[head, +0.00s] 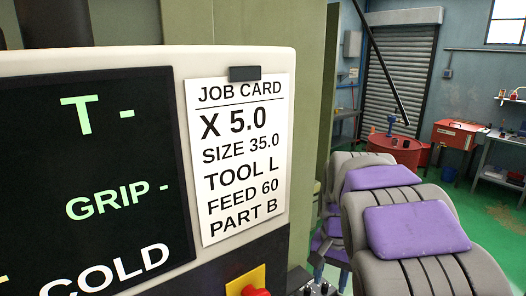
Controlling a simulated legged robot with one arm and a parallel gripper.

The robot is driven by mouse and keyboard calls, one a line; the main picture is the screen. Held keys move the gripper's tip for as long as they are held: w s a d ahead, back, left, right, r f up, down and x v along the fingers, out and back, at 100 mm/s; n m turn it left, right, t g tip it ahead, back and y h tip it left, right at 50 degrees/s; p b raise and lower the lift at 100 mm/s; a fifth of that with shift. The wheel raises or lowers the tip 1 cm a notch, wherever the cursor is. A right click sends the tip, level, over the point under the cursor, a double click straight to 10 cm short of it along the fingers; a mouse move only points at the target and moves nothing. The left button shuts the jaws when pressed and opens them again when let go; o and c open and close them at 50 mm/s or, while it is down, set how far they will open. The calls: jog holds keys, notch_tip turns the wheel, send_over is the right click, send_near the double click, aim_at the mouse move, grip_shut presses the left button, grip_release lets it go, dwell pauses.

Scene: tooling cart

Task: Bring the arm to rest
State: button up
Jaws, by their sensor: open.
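My gripper is not in view, so I cannot see its fingers or anything near them. Grey ribbed segments with purple pads fill the lower right of the head view; I cannot tell whether they are links of my own arm. No held object shows.
A machine panel with a dark screen (95,180) and a job card (238,155) stands close on the left. A red button (253,290) sits below. Green floor shows at right.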

jog(key=s+f+n+b, duration=0.2)
jog(key=s+f, duration=0.3)
jog(key=s, duration=1)
jog(key=s+a+f+n+g+b, duration=0.1)
jog(key=s+f+n, duration=0.3)
jog(key=s, duration=1.1)
jog(key=shift+a+f+g+b, duration=0.3)
jog(key=shift+f+b, duration=0.1)
jog(key=shift+f, duration=0.3)
